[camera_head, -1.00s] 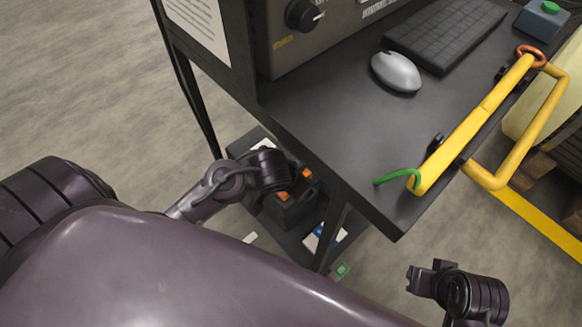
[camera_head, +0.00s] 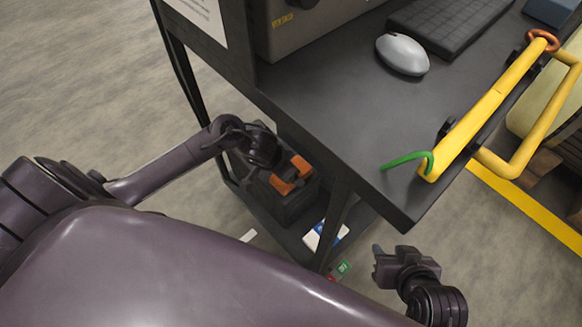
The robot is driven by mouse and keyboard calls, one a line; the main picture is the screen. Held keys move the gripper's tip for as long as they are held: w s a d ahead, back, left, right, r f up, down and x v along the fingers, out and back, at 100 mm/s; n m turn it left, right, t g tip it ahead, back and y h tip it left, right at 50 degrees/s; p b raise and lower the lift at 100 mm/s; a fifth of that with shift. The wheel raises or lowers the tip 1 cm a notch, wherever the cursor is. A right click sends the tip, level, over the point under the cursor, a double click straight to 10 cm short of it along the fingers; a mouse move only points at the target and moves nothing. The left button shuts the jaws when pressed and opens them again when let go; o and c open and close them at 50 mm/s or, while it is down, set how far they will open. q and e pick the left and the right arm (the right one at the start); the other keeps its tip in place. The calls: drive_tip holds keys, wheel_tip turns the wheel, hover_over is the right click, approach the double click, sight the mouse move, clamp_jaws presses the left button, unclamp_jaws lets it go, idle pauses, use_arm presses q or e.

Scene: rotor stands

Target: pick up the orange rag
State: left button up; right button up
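No orange rag can be made out for certain. Orange patches (camera_head: 285,182) show on a dark box (camera_head: 290,208) on the cart's lower shelf, below the worktop; they look like stiff parts of the box more than cloth. My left gripper (camera_head: 264,150) is beside the cart, just above and left of these patches in the picture. Its fingers are dark and partly hidden, so its opening is unclear. My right gripper (camera_head: 378,264) is over the floor at the lower right, apart from the cart's front corner. I see nothing held in it, but its finger gap is unclear.
The dark worktop (camera_head: 340,120) overhangs the lower shelf and carries a mouse (camera_head: 402,54) and keyboard (camera_head: 450,25). A yellow handle (camera_head: 490,105) with a green cord (camera_head: 405,159) runs along its edge. A cart leg (camera_head: 335,215) stands right of the box.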

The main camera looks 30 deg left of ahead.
use_arm(q)
drive_tip(key=b+x, duration=0.1)
drive_tip(key=x, duration=0.1)
drive_tip(key=shift+w+d+f+b, duration=0.15)
drive_tip(key=shift+f+b, duration=0.15)
drive_tip(key=shift+f, duration=0.1)
use_arm(e)
drive_tip(key=w+a+r+t+y, duration=0.2)
drive_tip(key=w+r+t, duration=0.5)
drive_tip(key=r, duration=0.4)
drive_tip(key=shift+w+r+y, duration=0.25)
drive_tip(key=shift+w+y, duration=0.05)
drive_tip(key=shift+w, duration=0.3)
use_arm(q)
drive_tip(key=c, duration=1.1)
